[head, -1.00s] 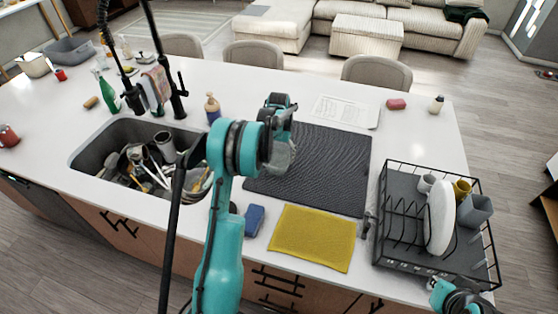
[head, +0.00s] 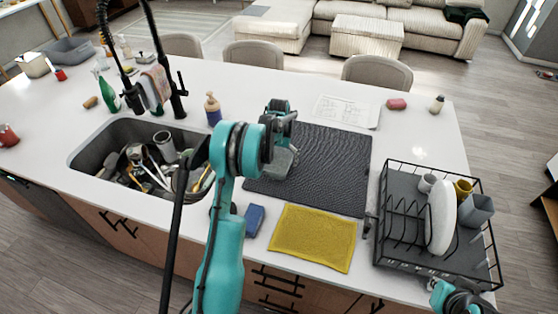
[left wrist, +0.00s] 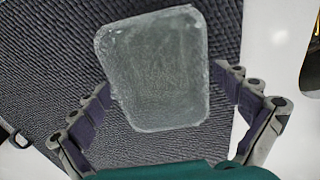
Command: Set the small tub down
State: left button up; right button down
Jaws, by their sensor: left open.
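The small tub (head: 281,163) is a grey, translucent, rounded rectangular container on the dark ribbed mat (head: 335,165), near the mat's left side. In the left wrist view the tub (left wrist: 155,70) is seen from above, slightly turned. My left gripper (head: 283,146) is over the tub. In the left wrist view its fingers (left wrist: 163,82) are spread on either side of the tub, with only narrow gaps at its edges. The tub's underside is hidden. My right gripper (head: 455,297) is partly in view at the bottom right, and its fingers are unclear.
A yellow cloth (head: 312,238) and a blue sponge (head: 254,220) lie in front of the mat. A wire dish rack (head: 405,190) with a plate and cups stands at right. The sink (head: 90,155), full of dishes and utensils, is at left.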

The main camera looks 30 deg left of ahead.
aim_at(279, 169)
pick_arm(q)
notch_tip(279, 169, up, 12)
jog(key=p, duration=0.1)
jog(key=s+d+r+t, duration=0.2)
jog(key=s+d+r, duration=0.2)
jog(key=d+r, duration=0.35)
jog(key=s+d+r+m+t, duration=0.1)
jog(key=s+d+r, duration=0.45)
jog(key=s, duration=0.35)
jog(key=s+d+f+t, duration=0.2)
jog(key=s+d, duration=0.2)
jog(key=s, duration=0.4)
jog(key=s+d+f+m+t, duration=0.1)
jog(key=s+d+f+t, duration=0.1)
jog(key=s+d, duration=0.3)
jog(key=s, duration=0.2)
jog(key=shift+s+f+m, duration=0.25)
jog(key=shift+s+m, duration=0.05)
jog(key=shift+s, duration=0.05)
jog(key=shift+f, duration=0.1)
